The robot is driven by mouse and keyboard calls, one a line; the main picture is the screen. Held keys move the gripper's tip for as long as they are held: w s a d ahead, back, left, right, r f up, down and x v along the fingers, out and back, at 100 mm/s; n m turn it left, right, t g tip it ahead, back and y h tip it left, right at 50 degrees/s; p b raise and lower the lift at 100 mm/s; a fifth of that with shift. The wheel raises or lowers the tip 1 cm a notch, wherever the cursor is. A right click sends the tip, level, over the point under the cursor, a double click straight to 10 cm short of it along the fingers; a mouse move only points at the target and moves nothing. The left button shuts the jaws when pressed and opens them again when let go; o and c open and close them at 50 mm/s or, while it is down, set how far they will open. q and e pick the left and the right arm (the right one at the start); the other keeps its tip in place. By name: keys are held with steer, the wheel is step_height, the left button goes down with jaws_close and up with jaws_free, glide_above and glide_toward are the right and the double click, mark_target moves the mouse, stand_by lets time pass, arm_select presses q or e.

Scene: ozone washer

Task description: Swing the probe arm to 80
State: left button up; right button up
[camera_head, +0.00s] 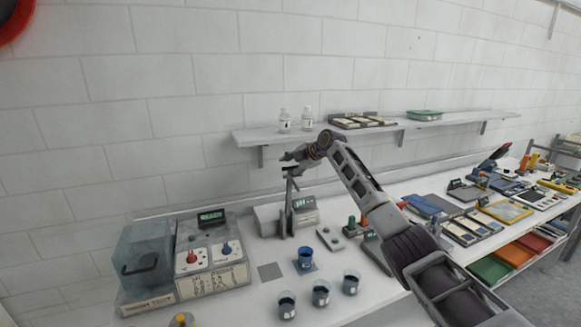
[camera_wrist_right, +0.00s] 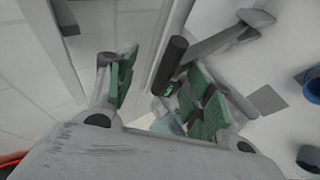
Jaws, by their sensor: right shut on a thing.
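The probe arm (camera_head: 291,190) rises on a thin upright stand beside the small pH meter (camera_head: 304,204), which has a lit display. My right gripper (camera_head: 290,164) reaches in from the right and is at the top of the probe arm. In the right wrist view my right gripper (camera_wrist_right: 160,88) has its green pads on both sides of a dark cylindrical handle (camera_wrist_right: 172,62), and it is shut on this handle. A grey bar (camera_wrist_right: 225,38) runs from there to the upper right. The arm's angle reading cannot be made out. My left gripper is not in view.
A blue cup (camera_head: 305,258) and several dark-filled beakers (camera_head: 321,293) stand in front of the stand. A washer unit (camera_head: 212,255) with a green display and a clear-lidded box (camera_head: 147,258) are at left. A wall shelf (camera_head: 380,127) hangs above.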

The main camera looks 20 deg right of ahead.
steer(key=shift+s+d, duration=0.1)
steer(key=shift+d, duration=0.05)
steer(key=shift+s+d+r, duration=0.25)
steer(key=shift+d+r, duration=0.15)
steer(key=shift+r, duration=0.1)
steer(key=v, duration=1)
steer(key=shift+s, duration=0.35)
stand_by(0.4)
